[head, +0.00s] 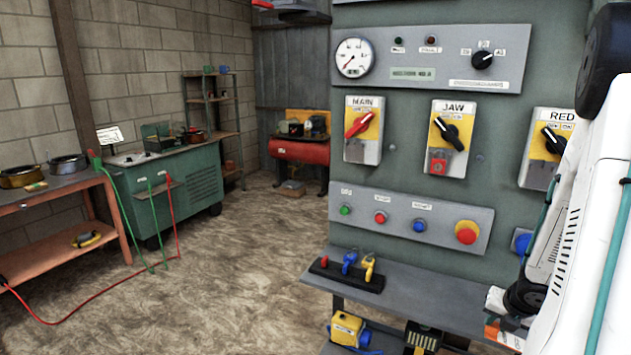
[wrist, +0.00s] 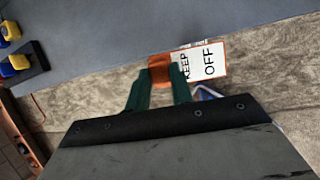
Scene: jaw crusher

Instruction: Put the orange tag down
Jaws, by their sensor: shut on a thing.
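The orange tag (wrist: 207,62) is orange-edged and white, with "KEEP OFF" lettering. My gripper (wrist: 160,72) is shut on its orange end in the wrist view, and the lettered part sticks out to the right. In that picture the tag overlaps the front edge of the grey shelf (wrist: 125,35), with brown floor below. Its height over the shelf is hard to tell. In the head view the tag (head: 503,338) shows only partly at the lower right, beside the right end of the shelf (head: 425,298), and my arm hides some of it.
A black holder (head: 330,275) with red, blue and yellow padlocks stands on the shelf's left part. The shelf's middle is bare. Below are a yellow block (head: 347,328) and a black-and-yellow item (head: 422,338). A button panel (head: 405,218) and switches are above.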

